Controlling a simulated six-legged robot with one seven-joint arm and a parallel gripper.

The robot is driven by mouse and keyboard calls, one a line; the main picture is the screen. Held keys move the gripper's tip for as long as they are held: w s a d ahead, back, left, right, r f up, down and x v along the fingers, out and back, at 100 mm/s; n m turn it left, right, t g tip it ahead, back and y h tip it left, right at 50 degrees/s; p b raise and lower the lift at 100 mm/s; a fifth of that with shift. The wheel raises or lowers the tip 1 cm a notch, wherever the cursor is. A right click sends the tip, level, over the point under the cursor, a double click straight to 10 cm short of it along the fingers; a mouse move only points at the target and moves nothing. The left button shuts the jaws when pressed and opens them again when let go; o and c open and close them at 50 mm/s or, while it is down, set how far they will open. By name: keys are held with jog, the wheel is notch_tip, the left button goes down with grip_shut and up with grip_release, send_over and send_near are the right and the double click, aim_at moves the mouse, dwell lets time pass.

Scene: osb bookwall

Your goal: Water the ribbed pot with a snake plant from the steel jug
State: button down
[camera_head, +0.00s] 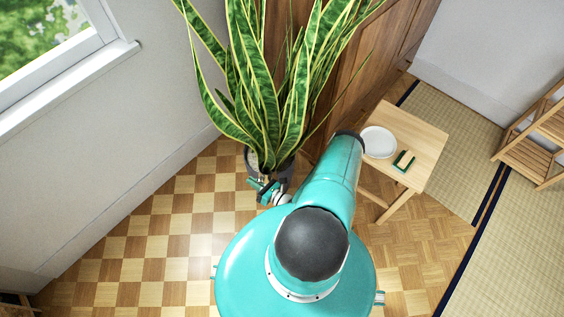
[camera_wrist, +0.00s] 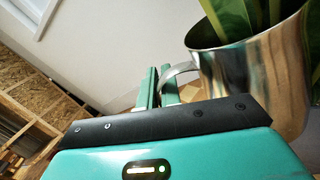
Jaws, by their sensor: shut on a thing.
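The snake plant (camera_head: 262,80) has tall green leaves with yellow edges. It stands in a dark grey pot (camera_head: 285,172), partly hidden behind my arm. In the wrist view the steel jug (camera_wrist: 262,78) is large at the right, and my gripper (camera_wrist: 160,88) is shut on its curved handle (camera_wrist: 178,72). Green leaves (camera_wrist: 240,16) show behind and above the jug's rim. In the head view my gripper (camera_head: 264,190) is at the near side of the pot. I cannot make out the jug there, nor tell whether water is flowing.
A small wooden table (camera_head: 420,128) at the right holds a white plate (camera_head: 378,142) and a green and tan item (camera_head: 403,161). A window (camera_head: 60,45) and wall are at the left. A wooden shelf (camera_head: 540,135) stands far right. The checkered floor (camera_head: 150,235) at left is clear.

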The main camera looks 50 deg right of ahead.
jog(key=d+r+m, duration=0.2)
jog(key=w+d+r+m, duration=0.1)
jog(key=d+r+m, duration=0.1)
jog(key=m, duration=0.1)
jog(key=shift+d+r, duration=0.2)
jog(key=shift+d, duration=0.2)
jog(key=shift+w+d+r+m, duration=0.15)
jog(key=shift+d+r+m, duration=0.1)
jog(key=shift+d+m, duration=0.75)
jog(key=shift+w+d+r+m, duration=0.25)
jog(key=shift+d+m, duration=0.55)
jog(key=shift+m, duration=0.4)
jog(key=shift+w+d+r+m, duration=0.1)
jog(key=shift+d+r+m, duration=0.15)
jog(key=shift+d+m, duration=0.75)
jog(key=shift+w+d+f+m+g+y, duration=0.15)
jog(key=shift+d+m, duration=0.15)
jog(key=shift+m, duration=0.2)
jog(key=shift+w+d+m+g+y, duration=0.15)
jog(key=shift+d+m, duration=0.15)
jog(key=shift+m, duration=0.2)
jog(key=shift+s+a, duration=0.25)
jog(key=shift+a, duration=0.05)
jog(key=shift+d+f+m, duration=0.2)
jog(key=shift+d+m, duration=0.15)
jog(key=shift+m, duration=0.15)
